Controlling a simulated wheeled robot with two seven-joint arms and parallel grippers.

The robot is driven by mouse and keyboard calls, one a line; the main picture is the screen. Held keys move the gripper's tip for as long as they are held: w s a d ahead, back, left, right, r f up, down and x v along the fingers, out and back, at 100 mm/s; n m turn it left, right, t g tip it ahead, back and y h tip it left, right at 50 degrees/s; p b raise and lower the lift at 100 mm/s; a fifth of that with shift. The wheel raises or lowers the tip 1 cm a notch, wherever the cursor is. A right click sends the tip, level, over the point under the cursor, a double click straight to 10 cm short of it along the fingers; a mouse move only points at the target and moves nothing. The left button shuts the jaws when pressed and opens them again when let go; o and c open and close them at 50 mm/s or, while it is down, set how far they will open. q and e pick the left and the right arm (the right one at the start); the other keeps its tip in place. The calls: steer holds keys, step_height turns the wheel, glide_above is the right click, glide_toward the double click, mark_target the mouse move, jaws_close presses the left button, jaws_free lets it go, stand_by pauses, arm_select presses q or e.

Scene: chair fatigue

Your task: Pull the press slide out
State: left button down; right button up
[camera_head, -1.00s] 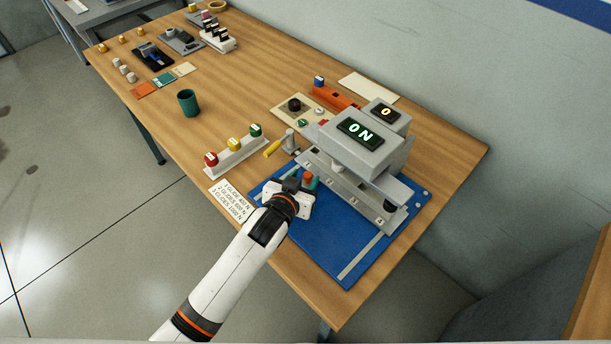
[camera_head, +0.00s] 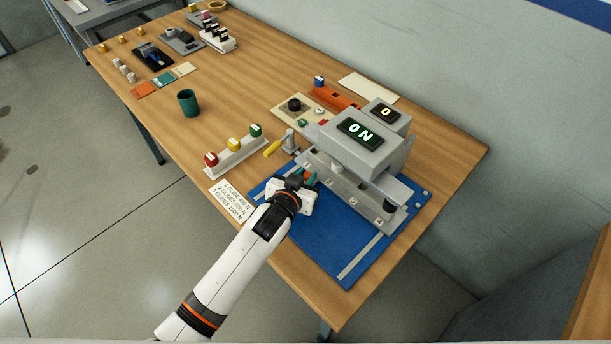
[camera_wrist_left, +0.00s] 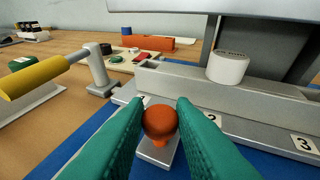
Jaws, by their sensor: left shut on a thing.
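The press (camera_head: 362,150) is a grey machine with a lit ON display, standing on a blue mat (camera_head: 345,245). Its low grey rail (camera_head: 340,190) carries number labels along the front, also seen in the left wrist view (camera_wrist_left: 240,127). An orange knob (camera_wrist_left: 160,120) sits on a small grey plate (camera_wrist_left: 157,154) that sticks out in front of the rail. My left gripper (camera_head: 308,178) is shut on this knob, with a teal finger on each side. In the head view the gripper mostly hides the knob. My right gripper is out of view.
A yellow-handled crank (camera_head: 272,148) stands left of the press. A stand with red, yellow and green knobs (camera_head: 235,152) and a green cup (camera_head: 188,102) are farther left. A label card (camera_head: 232,202) lies by the table's front edge. The mat in front of the rail is mostly clear.

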arm_select(q)
steer(key=s+a+p, duration=0.6)
steer(key=s+a, duration=0.3)
steer(key=s, duration=0.1)
steer(key=shift+a, duration=0.55)
steer(key=shift+f, duration=0.15)
steer(key=c, duration=1.3)
jaws_free()
steer(key=shift+o, duration=0.5)
steer(key=shift+s+a, duration=0.1)
